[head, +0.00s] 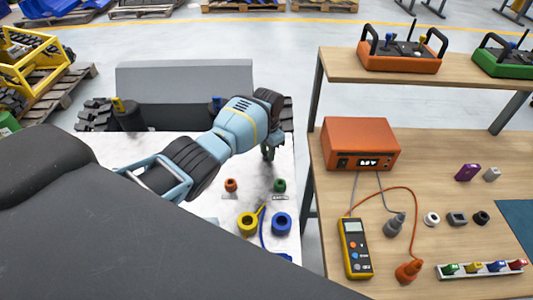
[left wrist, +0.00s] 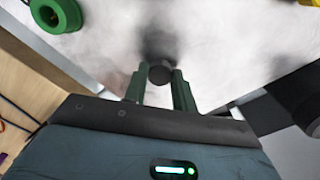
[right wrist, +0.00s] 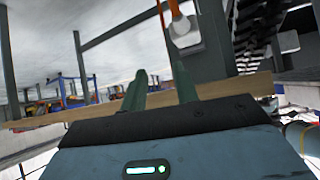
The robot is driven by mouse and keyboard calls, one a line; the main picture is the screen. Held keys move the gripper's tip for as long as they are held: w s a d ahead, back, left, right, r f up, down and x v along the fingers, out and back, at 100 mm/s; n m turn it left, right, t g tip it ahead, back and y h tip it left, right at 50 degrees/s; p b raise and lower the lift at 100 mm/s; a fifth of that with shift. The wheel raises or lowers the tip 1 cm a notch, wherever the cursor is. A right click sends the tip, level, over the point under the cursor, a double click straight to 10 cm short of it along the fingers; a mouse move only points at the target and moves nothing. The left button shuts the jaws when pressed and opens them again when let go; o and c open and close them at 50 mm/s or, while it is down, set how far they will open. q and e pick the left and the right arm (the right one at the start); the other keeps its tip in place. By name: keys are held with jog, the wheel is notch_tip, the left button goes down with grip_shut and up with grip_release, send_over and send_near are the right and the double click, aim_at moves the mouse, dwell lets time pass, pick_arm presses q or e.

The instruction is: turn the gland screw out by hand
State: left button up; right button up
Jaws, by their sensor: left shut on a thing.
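My left gripper (head: 268,153) reaches down over the white top (head: 215,208) in the head view. In the left wrist view its green fingers (left wrist: 158,80) are closed on the sides of a small dark round piece (left wrist: 159,74), seemingly the gland screw. A blurred dark shadow lies just beyond it on the white surface. In the head view the gripper's arm and wrist hide this piece. My right gripper (right wrist: 161,92) shows only in the right wrist view. Its fingers are apart with nothing between them, pointing across the hall.
On the white top stand an orange piece (head: 231,185), a green piece (head: 279,185), a yellow ring (head: 247,222) and a blue ring (head: 281,223). The wooden bench at right holds an orange box (head: 361,143), a yellow meter (head: 355,250) and small parts.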

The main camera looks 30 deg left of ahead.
pick_arm(q)
jog(key=n, duration=0.8)
jog(key=shift+s, duration=0.1)
jog(key=n, duration=0.7)
jog(key=shift+d+f, duration=0.1)
jog(key=shift+n, duration=1.4)
jog(key=n, duration=0.9)
jog(key=shift+n, duration=0.4)
